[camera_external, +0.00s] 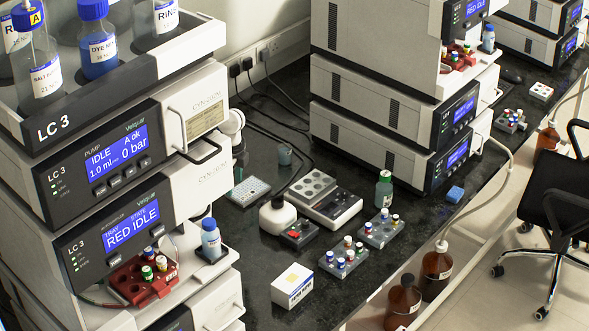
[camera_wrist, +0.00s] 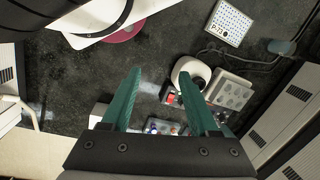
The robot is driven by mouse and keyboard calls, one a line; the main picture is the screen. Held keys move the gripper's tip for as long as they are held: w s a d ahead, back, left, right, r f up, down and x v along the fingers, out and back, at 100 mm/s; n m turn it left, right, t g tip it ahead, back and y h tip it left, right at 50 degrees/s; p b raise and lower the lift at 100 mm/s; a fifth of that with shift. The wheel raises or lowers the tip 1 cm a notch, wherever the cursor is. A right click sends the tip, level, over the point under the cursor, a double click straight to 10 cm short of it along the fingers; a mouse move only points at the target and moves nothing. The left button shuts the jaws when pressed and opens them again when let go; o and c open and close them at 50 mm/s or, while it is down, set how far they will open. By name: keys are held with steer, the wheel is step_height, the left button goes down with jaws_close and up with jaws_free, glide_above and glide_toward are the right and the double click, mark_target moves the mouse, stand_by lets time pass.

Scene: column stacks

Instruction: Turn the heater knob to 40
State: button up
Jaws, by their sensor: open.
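The heater (camera_external: 333,211) appears to be the low white unit with a grey holed block on top and a dark front panel, in the middle of the bench. It also shows in the wrist view (camera_wrist: 231,92), right of the gripper and partly behind the right finger. Its knob and the setting are too small to tell in either view. My gripper (camera_wrist: 162,72) has two teal fingers, spread apart with nothing between them. It is above the bench, left of the heater in the wrist view.
Vial racks (camera_external: 344,262), a green bottle (camera_external: 384,189), a white carton (camera_external: 293,286) and a well plate (camera_external: 248,191) are nearby. Instrument stacks (camera_external: 110,190) flank the bench.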

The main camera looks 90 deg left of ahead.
steer(key=w+a+r+n, duration=0.2)
steer(key=w+r+n, duration=0.2)
steer(key=w+n, duration=0.5)
steer(key=n+h, duration=0.2)
steer(key=n, duration=1.3)
glide_above(345, 192)
step_height(345, 192, down, 6)
step_height(345, 192, down, 14)
steer(key=shift+r, duration=0.2)
steer(key=shift+f, duration=0.6)
jaws_close()
